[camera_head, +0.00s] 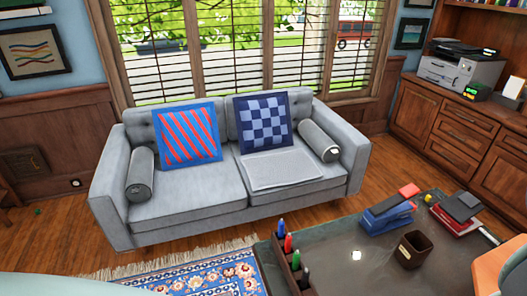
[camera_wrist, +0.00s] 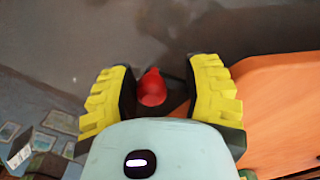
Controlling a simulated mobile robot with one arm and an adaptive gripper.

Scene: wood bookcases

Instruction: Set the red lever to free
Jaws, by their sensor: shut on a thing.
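The red lever (camera_wrist: 152,88) shows in the wrist view as a rounded red knob with a narrower tip, at the upper middle. My gripper (camera_wrist: 160,78) has its yellow ridged fingers on either side of it and is shut on it. The lever's base and any markings by it are hidden or too blurred to read, so I cannot tell its setting. I can make out neither the lever nor my gripper in the head view.
A dark grey surface fills the top of the wrist view, with an orange surface (camera_wrist: 275,110) close on the right. A grey sofa (camera_head: 215,205) stands behind.

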